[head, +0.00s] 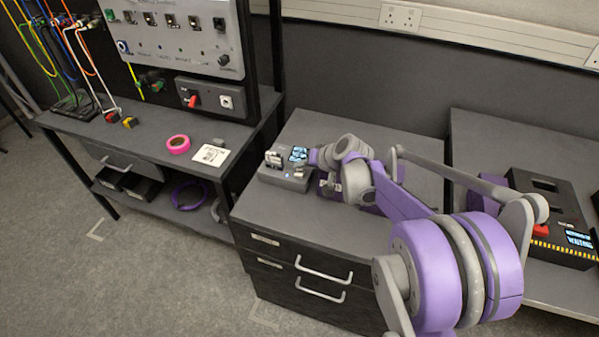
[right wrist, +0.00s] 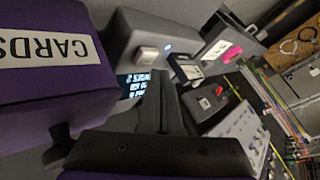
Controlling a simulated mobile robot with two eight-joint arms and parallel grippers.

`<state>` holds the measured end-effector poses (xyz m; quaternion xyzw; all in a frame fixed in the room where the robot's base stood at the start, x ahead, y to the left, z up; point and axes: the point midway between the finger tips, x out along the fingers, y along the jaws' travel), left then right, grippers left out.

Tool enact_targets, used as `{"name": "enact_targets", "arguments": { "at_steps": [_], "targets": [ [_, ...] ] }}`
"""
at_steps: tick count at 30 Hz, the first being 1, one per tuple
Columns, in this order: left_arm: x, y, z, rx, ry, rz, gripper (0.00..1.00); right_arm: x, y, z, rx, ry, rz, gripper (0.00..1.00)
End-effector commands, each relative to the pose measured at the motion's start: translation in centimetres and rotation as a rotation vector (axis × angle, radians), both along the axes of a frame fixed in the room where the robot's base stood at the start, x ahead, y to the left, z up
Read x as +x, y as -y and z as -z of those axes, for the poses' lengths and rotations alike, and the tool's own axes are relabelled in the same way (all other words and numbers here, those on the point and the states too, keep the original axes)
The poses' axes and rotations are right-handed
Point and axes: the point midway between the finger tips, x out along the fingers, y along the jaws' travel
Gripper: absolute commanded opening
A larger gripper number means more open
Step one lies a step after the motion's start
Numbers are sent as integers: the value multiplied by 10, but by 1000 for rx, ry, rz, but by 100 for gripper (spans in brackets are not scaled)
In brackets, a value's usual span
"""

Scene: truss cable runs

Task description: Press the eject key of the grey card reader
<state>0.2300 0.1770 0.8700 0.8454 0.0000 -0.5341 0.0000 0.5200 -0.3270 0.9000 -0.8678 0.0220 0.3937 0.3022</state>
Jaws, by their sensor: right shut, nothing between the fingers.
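The grey card reader (head: 285,179) stands on top of the drawer cabinet, with a lit screen (head: 298,154) at its back. In the right wrist view the reader (right wrist: 135,25) shows a pale square key (right wrist: 149,53), a small blue light (right wrist: 168,45) and a card (right wrist: 186,68) in a slot. My right gripper (right wrist: 160,76) is shut and empty. Its fingertips appear just short of the pale key and partly cover the screen (right wrist: 132,86); I cannot tell whether they touch anything. In the head view my right arm hides the fingertips. My left gripper is out of view.
A purple box marked CARDS (right wrist: 50,50) stands close beside my right gripper. The cabinet top (head: 330,228) is clear in front. A bench with pink tape (head: 178,144) and a cable panel (head: 180,35) is at left. A black device (head: 550,215) is at right.

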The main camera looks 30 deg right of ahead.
Motion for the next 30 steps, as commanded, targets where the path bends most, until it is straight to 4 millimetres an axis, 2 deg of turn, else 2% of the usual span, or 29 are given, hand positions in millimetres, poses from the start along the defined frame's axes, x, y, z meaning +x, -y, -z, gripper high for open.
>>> {"name": "enact_targets", "arguments": {
  "at_steps": [21,30],
  "targets": [
    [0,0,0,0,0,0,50,0,0,0,0,0,0,0],
    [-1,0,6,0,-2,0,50,0,0,9,0,0,0,0]
  ]
}}
